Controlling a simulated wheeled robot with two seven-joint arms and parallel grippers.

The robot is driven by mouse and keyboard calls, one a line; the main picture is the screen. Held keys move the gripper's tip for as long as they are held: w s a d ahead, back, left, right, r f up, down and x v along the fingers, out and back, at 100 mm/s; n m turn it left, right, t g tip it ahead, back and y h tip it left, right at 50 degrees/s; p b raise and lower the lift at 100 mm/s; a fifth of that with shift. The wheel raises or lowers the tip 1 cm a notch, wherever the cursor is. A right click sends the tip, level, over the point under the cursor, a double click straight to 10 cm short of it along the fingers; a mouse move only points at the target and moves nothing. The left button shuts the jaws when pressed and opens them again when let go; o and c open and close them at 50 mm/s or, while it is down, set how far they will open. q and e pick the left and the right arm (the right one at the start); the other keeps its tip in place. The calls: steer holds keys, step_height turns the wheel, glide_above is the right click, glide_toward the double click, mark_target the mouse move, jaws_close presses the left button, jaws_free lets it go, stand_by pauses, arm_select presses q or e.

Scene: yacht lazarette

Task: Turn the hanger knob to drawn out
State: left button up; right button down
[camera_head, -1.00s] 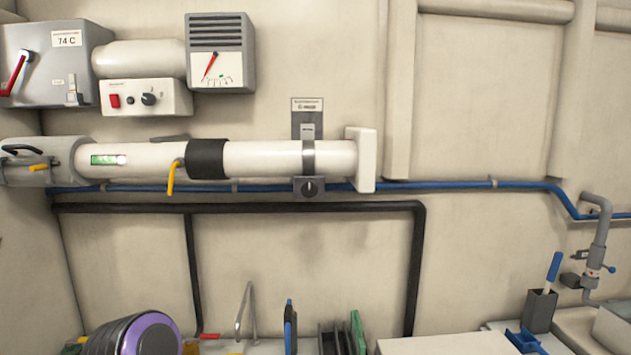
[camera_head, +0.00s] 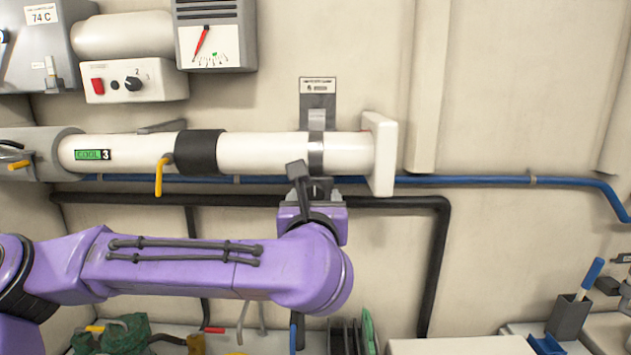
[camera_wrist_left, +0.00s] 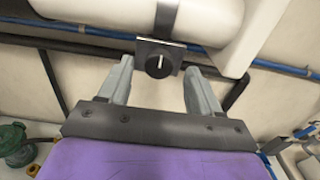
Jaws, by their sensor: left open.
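The hanger knob (camera_wrist_left: 158,65) is a small round black dial with a white pointer line, on a dark square plate below the white pipe (camera_head: 262,152). In the wrist view the line stands close to upright. My left gripper (camera_wrist_left: 160,78) is open, its two grey fingers on either side of the knob's line, with the knob beyond or between the tips; I see no contact. In the head view my left gripper (camera_head: 314,195) hides most of the knob. The hanger strap (camera_head: 316,152) wraps the pipe below a labelled plate (camera_head: 317,87). My right gripper is out of view.
A blue line (camera_head: 455,180) and a black pipe (camera_head: 395,202) run along the wall below the white pipe. A yellow lever (camera_head: 160,176) hangs left of the hanger. A white end flange (camera_head: 381,153) stands close on the right. Boxes and tools lie below.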

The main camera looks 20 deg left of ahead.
mark_target(315, 194)
arm_select(q)
steer(key=p+x, duration=0.1)
steer(key=x, duration=0.2)
steer(key=shift+a, duration=0.1)
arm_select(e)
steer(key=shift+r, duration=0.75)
arm_select(q)
steer(key=shift+f, duration=0.1)
steer(key=c, duration=1)
